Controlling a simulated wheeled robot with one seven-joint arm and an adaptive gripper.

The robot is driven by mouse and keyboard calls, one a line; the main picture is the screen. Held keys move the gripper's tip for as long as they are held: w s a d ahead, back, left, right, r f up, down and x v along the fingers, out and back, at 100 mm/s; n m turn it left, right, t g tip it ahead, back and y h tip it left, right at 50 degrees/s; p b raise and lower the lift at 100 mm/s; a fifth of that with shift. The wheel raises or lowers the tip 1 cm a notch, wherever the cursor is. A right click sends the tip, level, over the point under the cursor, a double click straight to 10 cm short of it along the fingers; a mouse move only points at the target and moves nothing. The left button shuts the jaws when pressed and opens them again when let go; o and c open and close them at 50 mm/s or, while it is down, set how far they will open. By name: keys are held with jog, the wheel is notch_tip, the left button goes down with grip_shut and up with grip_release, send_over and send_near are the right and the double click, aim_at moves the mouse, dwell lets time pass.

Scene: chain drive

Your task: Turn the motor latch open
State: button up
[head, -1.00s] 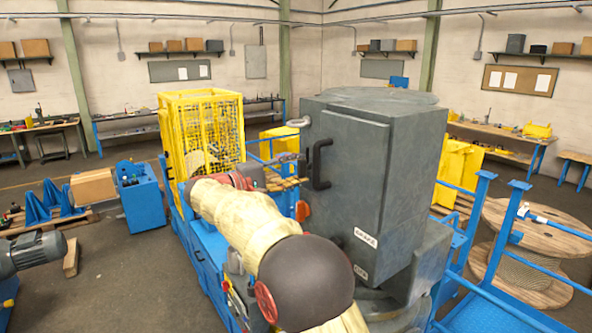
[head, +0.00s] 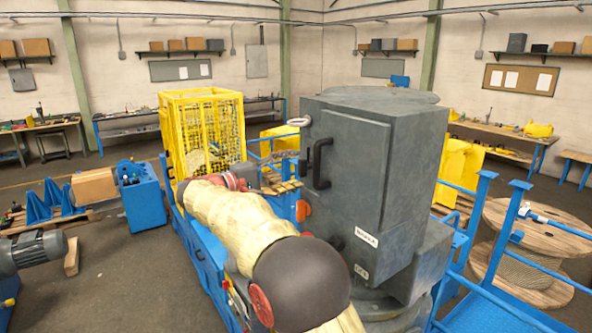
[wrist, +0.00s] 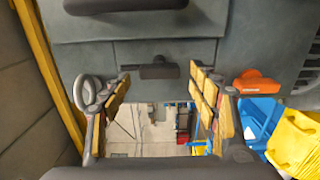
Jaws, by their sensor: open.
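In the wrist view a small dark latch handle (wrist: 158,70) lies crosswise on the grey cabinet's lower panel; I cannot read any name on it. My gripper (wrist: 160,80) is open, one yellow-padded finger on each side of this handle. I see no contact, but the depth gap is hard to judge. In the head view my gripper (head: 281,187) is left of the grey cabinet (head: 350,170), and the small handle is not clearly visible there. An orange lever (wrist: 257,83) is right of the right finger; it also shows in the head view (head: 303,210).
A grey ring (wrist: 95,95) sits close by the left finger. A large black door handle (head: 321,163) projects from the cabinet. A yellow mesh cage (head: 202,130) stands behind my arm. Blue rails (head: 480,230) and a wooden spool (head: 540,240) are at the right.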

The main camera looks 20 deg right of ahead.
jog(key=s+a, duration=0.2)
jog(key=a, duration=0.8)
